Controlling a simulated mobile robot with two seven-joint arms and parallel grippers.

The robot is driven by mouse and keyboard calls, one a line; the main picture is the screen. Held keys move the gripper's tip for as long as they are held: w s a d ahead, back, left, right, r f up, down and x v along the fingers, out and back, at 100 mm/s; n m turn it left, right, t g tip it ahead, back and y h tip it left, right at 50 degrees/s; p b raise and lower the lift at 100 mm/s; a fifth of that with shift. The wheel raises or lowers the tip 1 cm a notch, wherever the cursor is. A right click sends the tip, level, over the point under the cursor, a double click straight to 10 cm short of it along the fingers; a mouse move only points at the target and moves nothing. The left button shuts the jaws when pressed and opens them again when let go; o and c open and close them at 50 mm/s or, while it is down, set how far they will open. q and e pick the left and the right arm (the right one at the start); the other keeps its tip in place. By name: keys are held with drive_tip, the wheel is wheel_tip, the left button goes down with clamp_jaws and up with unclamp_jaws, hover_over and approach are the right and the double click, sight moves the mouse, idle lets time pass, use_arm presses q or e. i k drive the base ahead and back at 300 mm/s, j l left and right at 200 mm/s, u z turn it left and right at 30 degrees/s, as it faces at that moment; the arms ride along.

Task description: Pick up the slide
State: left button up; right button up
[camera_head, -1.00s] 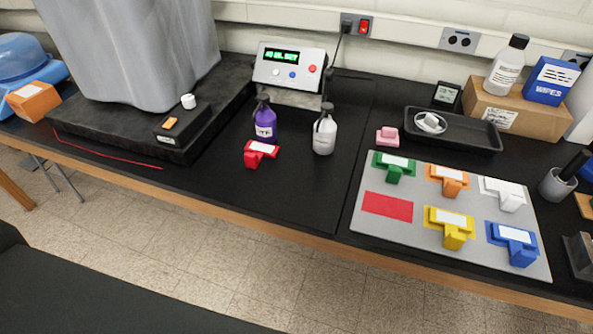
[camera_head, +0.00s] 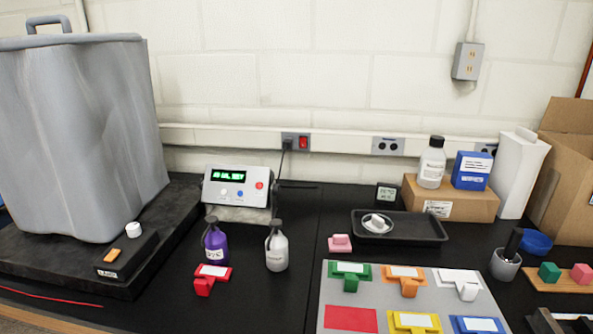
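I cannot tell for sure which object is the slide. A red T-shaped piece with a white label (camera_head: 204,286) lies on the black bench, in front of a purple bottle (camera_head: 215,245). On a grey board (camera_head: 392,305) stand similar labelled pieces: green (camera_head: 351,284), orange (camera_head: 409,289), white (camera_head: 467,291), yellow (camera_head: 414,330) and blue (camera_head: 478,328). The yellow and blue ones are cut off by the bottom edge. A flat red rectangle (camera_head: 350,318) on the board is bare. Neither of my grippers is in view.
A white bottle (camera_head: 276,252) stands beside the purple one. A display device (camera_head: 236,188) is behind them. A black tray (camera_head: 418,232) holds a small dish. A big grey container (camera_head: 78,130) fills the left. The bench between red piece and board is clear.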

sight(210, 273)
drive_tip(key=l+u, duration=0.2)
drive_tip(key=l, duration=0.3)
drive_tip(key=k+l+u, duration=0.2)
drive_tip(key=l, duration=0.3)
drive_tip(key=l+u, duration=0.2)
drive_tip(key=l, duration=0.25)
